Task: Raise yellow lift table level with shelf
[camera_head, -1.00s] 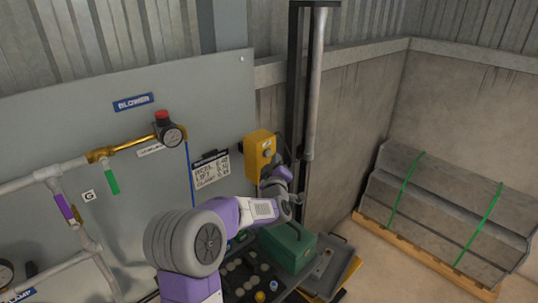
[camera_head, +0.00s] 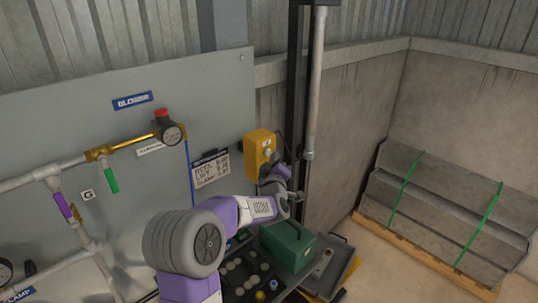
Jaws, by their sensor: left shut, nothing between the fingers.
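A yellow control box (camera_head: 259,149) with a pale round button on its front is fixed at the right edge of the grey panel. My left gripper (camera_head: 272,170) is small in view, just below and in front of this box. It is shut and empty; I cannot tell whether its tips touch the box. Yellow parts of what looks like the lift table (camera_head: 350,272) show low down, beside and under a dark tray. The shelf cannot be told apart clearly, so their relative height is unclear. My right gripper is not in view.
A green toolbox (camera_head: 288,246) stands beside a dark tray of round parts (camera_head: 250,277), behind my left forearm. A dark mast with a grey cylinder (camera_head: 316,80) rises behind.

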